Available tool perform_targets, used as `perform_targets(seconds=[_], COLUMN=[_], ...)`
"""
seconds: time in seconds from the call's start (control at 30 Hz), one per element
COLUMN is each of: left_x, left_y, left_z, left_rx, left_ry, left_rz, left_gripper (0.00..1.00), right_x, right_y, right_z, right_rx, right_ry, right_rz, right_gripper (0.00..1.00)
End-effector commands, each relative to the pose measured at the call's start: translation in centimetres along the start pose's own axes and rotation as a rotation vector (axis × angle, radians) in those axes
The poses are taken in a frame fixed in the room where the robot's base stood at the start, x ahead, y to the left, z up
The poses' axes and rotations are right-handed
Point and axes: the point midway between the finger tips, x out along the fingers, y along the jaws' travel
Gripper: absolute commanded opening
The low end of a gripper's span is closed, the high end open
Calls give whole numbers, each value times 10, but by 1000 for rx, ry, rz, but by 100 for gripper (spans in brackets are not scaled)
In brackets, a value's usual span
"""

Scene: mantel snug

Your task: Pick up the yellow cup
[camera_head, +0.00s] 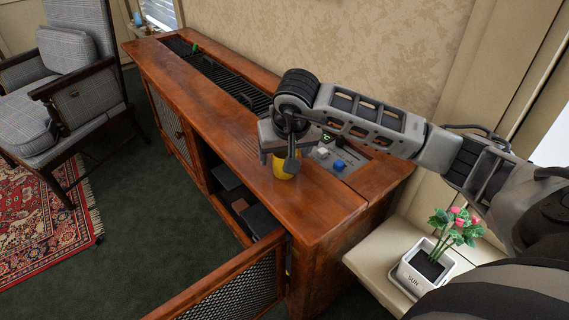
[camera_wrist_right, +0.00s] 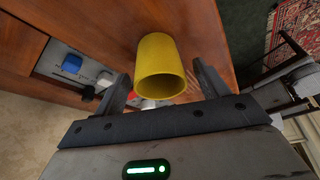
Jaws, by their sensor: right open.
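The yellow cup (camera_head: 285,172) stands on the top of the wooden cabinet (camera_head: 318,208), partly hidden behind my right gripper (camera_head: 278,163) in the head view. In the right wrist view the cup (camera_wrist_right: 156,52) shows with its open mouth toward the camera. There my right gripper (camera_wrist_right: 160,88) is open, with one finger on each side of the cup's near end. A gap shows between the cup and each finger, and nothing is gripped. My left gripper is in neither view.
A panel with a blue knob (camera_head: 339,165) and a white knob (camera_head: 321,153) lies right of the cup. The cabinet's mesh door (camera_head: 235,295) hangs open at the front. A potted plant (camera_head: 425,266) stands at lower right. An armchair (camera_head: 75,92) is at left.

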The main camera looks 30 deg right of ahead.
Motion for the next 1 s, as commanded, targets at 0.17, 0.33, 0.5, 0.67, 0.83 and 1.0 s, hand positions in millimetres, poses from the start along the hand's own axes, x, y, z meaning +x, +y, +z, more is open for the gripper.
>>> perform_targets(seconds=[0.17, 0.33, 0.5, 0.67, 0.83, 1.0], left_x=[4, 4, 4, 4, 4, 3], left_y=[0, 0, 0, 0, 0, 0], left_z=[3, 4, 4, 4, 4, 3], left_rx=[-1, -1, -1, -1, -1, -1], left_ry=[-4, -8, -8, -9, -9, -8], left_rz=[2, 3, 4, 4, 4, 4], left_gripper=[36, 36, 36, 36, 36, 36], right_x=[20, 22, 21, 21, 21, 16], right_y=[0, 0, 0, 0, 0, 0], right_z=[1, 0, 0, 0, 0, -2], right_rx=[0, -1, -1, -1, -1, -1], right_ry=[-1, 1, 1, 1, 1, 2], right_rz=[-1, -1, -1, -1, -1, -1], right_gripper=[74, 74, 48, 26, 26, 26])
